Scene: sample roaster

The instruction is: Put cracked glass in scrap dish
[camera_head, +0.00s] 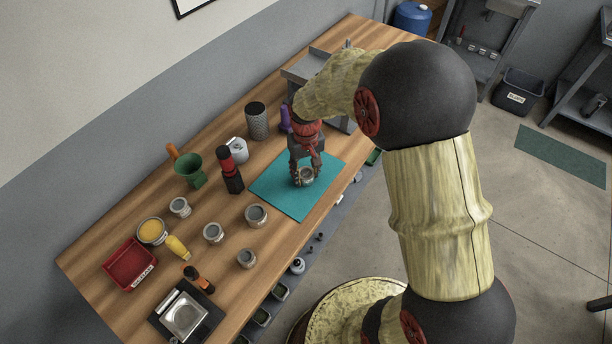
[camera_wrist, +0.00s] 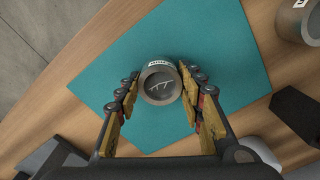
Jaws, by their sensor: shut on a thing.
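The cracked glass (camera_wrist: 161,84) is a small grey cup with a pale branching crack mark inside and a label on its rim side. It is upright on or just over the teal mat (camera_head: 277,197); I cannot tell which. My gripper (camera_head: 304,174) points down and is shut on this glass, with one finger on each side, as the wrist view also shows. A red tray (camera_head: 128,264) with a white label lies at the left end of the table. Its label is too small to read, so I cannot tell if it is the scrap dish.
Several similar grey cups (camera_head: 256,215) stand left of the mat. A red-black grinder (camera_head: 230,172), a green funnel (camera_head: 190,170), a yellow-filled bowl (camera_head: 152,232), a yellow bottle (camera_head: 177,247) and a scale (camera_head: 185,316) also stand on the wooden table.

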